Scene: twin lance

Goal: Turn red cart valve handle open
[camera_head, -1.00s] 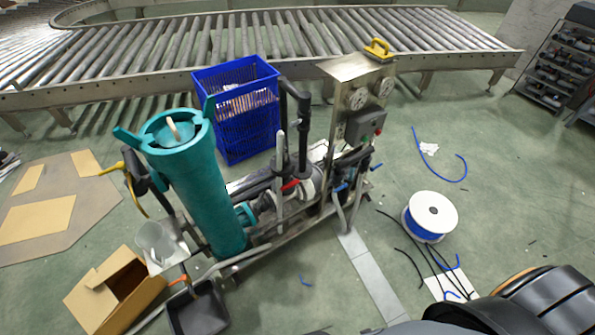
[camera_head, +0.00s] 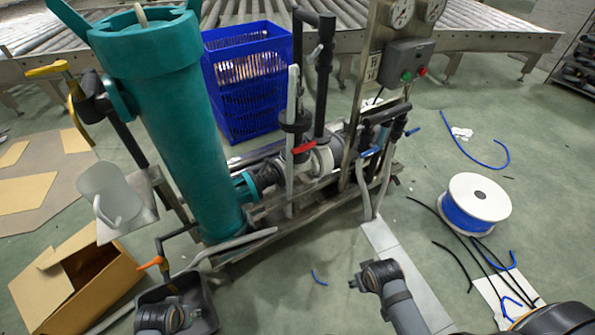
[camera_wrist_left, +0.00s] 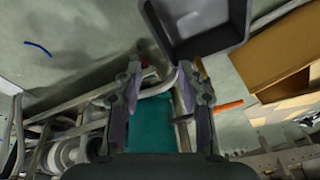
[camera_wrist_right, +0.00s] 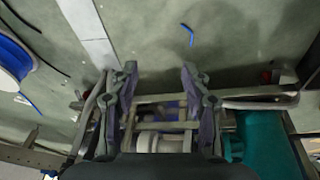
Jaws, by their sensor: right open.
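The red valve handle (camera_head: 303,147) shows in the head view on the grey and black pipework in the middle of the cart, right of the teal cylinder (camera_head: 175,120). My left gripper (camera_wrist_left: 160,72) is open and empty in the left wrist view, above the cart's teal part and beside the black bin. My right gripper (camera_wrist_right: 158,72) is open and empty in the right wrist view, above the cart frame and a white pipe fitting (camera_wrist_right: 160,143). In the head view both arms are low in front of the cart, apart from the red handle. I cannot clearly pick out the handle in either wrist view.
A black bin (camera_head: 203,300) and a cardboard box (camera_head: 72,290) stand at the lower left. A blue crate (camera_head: 245,100) stands behind the cart. A cable spool (camera_head: 476,205) is at right. An orange handle (camera_head: 150,263) sits low at the cart's left.

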